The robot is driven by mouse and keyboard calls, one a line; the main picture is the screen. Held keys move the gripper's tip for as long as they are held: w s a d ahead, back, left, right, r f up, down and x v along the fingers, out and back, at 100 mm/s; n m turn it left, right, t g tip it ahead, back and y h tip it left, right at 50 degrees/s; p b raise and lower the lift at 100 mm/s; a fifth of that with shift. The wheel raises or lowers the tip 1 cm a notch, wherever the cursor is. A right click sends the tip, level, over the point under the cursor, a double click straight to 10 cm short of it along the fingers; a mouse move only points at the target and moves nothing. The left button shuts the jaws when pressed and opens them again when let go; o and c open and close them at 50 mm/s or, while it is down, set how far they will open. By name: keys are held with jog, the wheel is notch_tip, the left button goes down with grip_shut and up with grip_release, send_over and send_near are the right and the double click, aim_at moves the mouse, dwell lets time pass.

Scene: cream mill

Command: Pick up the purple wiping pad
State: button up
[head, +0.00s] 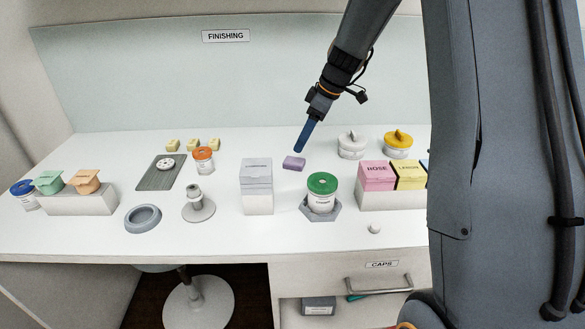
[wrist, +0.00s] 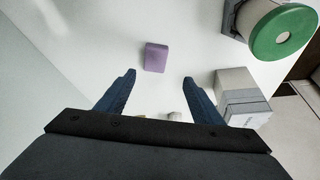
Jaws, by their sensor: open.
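The purple wiping pad (head: 294,163) is a small block lying on the white table, between the grey box and the back panel. In the wrist view the purple pad (wrist: 156,57) lies ahead of my fingertips, roughly midway between their lines. My gripper (head: 299,150) is above and close to the pad in the head view, pointing down at it. In the wrist view my gripper (wrist: 159,78) shows two blue fingers spread apart with nothing between them. The head view shows the fingers overlapped, so the gap is hidden there.
A grey box (head: 257,172) on a white block stands left of the pad. A green-lidded jar (head: 321,193) stands in front right. White (head: 352,146) and yellow-lidded (head: 398,144) pots stand to the right. The table behind the pad is clear up to the back panel (head: 180,85).

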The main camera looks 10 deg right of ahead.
aim_at(295, 160)
jog(key=shift+w+d+p+x, duration=0.2)
jog(key=shift+p+x, duration=0.2)
jog(key=shift+x, duration=1.1)
jog(key=shift+w+d+p+x, duration=0.15)
jog(key=shift+p+x, duration=0.3)
jog(key=shift+x, duration=1.1)
jog(key=shift+w+d+p+x, duration=0.1)
jog(key=shift+d+p+x, duration=0.25)
jog(key=shift+x, duration=1.15)
jog(key=shift+a+f, duration=0.15)
jog(key=c, duration=1.1)
